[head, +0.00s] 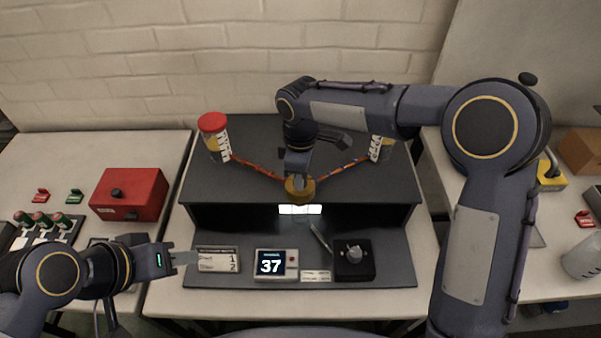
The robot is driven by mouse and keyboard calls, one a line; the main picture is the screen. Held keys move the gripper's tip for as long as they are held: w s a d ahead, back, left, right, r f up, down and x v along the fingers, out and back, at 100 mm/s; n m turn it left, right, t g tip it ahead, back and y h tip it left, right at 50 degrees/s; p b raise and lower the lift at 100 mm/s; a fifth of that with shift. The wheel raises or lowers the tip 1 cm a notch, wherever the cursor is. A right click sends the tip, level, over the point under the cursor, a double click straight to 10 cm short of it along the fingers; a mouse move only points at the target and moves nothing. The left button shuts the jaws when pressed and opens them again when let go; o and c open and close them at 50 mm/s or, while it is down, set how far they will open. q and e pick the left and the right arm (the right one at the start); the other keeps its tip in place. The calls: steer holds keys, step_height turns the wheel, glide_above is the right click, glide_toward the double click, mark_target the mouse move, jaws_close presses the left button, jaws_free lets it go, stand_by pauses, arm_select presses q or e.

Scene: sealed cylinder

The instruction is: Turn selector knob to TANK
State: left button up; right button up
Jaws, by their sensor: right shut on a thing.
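A round brass-coloured knob (300,190) sits at the front edge of the dark raised shelf, where two orange hoses meet. I take it for the selector knob. My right gripper (298,172) reaches down from above and is shut on it. The knob's pointer and any TANK marking are hidden or too small to read. A bright white strip (300,209) glows just below the knob. My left gripper (184,258) is over the left front of the bench, pointing right at a label plate, away from the knob; its finger gap cannot be made out.
A red-capped cylinder (214,137) and a second cylinder (381,148) stand on the shelf, joined to the hoses. In front are a label plate (218,259), a display reading 37 (271,265) and a black box with a grey knob (354,261). A red box (129,194) stands left.

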steer(key=shift+r, duration=0.1)
steer(key=o, duration=1)
step_height(320, 180, up, 8)
steer(key=shift+f+b, duration=0.15)
steer(key=shift+b, duration=0.35)
